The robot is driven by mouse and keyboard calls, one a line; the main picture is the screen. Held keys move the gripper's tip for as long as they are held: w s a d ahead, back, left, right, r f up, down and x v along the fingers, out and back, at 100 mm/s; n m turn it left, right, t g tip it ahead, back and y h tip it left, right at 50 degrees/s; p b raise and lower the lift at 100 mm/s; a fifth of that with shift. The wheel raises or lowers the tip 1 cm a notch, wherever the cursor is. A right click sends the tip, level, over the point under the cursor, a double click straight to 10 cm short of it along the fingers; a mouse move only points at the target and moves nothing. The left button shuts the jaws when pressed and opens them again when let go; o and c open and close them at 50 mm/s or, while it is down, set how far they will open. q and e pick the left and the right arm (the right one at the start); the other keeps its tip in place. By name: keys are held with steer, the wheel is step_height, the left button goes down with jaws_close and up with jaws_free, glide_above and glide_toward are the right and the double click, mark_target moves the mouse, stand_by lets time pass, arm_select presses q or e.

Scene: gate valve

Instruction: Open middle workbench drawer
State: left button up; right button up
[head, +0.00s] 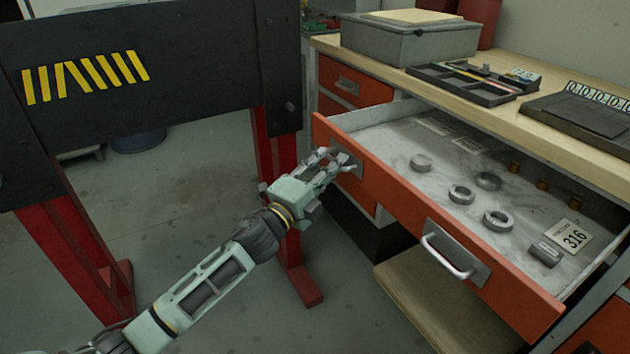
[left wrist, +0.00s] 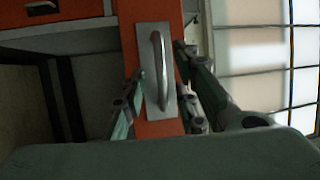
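The wide orange-fronted workbench drawer (head: 395,192) stands pulled well out, its grey inside showing. It has a metal handle (head: 450,255) on its right part and another handle at its left end, mostly hidden in the head view by my left gripper (head: 338,162). In the left wrist view, this left-end handle (left wrist: 158,72) stands on a grey plate on the orange front. My left gripper's fingers (left wrist: 160,85) are spread on either side of it, with gaps visible between fingers and bar. My right gripper is in neither view.
Loose metal rings (head: 497,220), small brass pieces and a "316" label (head: 571,237) lie in the drawer. A grey box (head: 408,38) and black trays (head: 475,82) stand on the wooden worktop (head: 540,120).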

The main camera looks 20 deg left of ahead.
arm_select(q)
steer(key=v, duration=1.1)
steer(key=shift+s, duration=0.2)
